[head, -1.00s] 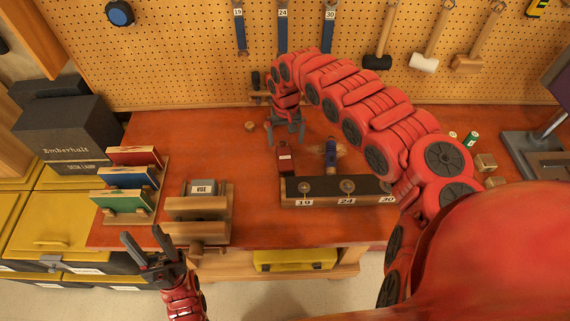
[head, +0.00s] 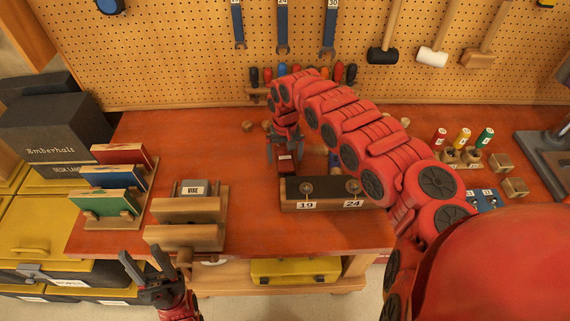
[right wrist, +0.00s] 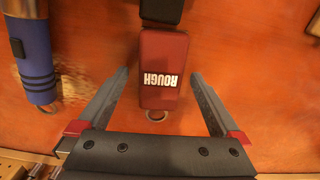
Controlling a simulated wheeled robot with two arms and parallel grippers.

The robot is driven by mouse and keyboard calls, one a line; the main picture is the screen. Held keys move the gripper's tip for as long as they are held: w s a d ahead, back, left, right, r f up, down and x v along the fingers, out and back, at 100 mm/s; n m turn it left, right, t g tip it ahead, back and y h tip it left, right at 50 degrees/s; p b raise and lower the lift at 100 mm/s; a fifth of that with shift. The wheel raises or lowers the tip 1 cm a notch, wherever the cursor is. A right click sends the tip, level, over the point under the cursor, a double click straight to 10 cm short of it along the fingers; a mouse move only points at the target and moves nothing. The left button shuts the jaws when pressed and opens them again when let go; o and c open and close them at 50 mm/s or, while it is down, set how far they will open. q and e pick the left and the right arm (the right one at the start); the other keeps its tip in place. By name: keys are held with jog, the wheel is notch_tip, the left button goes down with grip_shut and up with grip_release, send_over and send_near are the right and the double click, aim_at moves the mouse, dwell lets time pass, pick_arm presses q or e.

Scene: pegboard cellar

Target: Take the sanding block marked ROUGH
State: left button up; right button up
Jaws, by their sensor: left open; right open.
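The dark red sanding block marked ROUGH (right wrist: 165,50) lies on the red-orange bench top, its label upside down in the right wrist view. A dark piece adjoins its far end, and a metal ring shows at its near end. In the head view the block (head: 287,165) lies just behind the dark rack. My right gripper (right wrist: 160,76) is open, with one finger on each side of the block and a gap to both. It also shows in the head view (head: 283,150), partly over the block. My left gripper (head: 141,257) is open and empty at the bench's front edge.
A blue flashlight (right wrist: 36,60) lies left of the block in the right wrist view. The rack with labels 19 and 24 (head: 330,204) stands in front of it.

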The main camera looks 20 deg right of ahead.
aim_at(285, 157)
jog(key=shift+r, duration=0.15)
jog(key=shift+c, duration=1)
jog(key=c, duration=1.3)
notch_tip(285, 157, up, 10)
jog(key=b, duration=0.3)
jog(key=o, duration=0.8)
jog(key=shift+c, duration=0.2)
grip_shut()
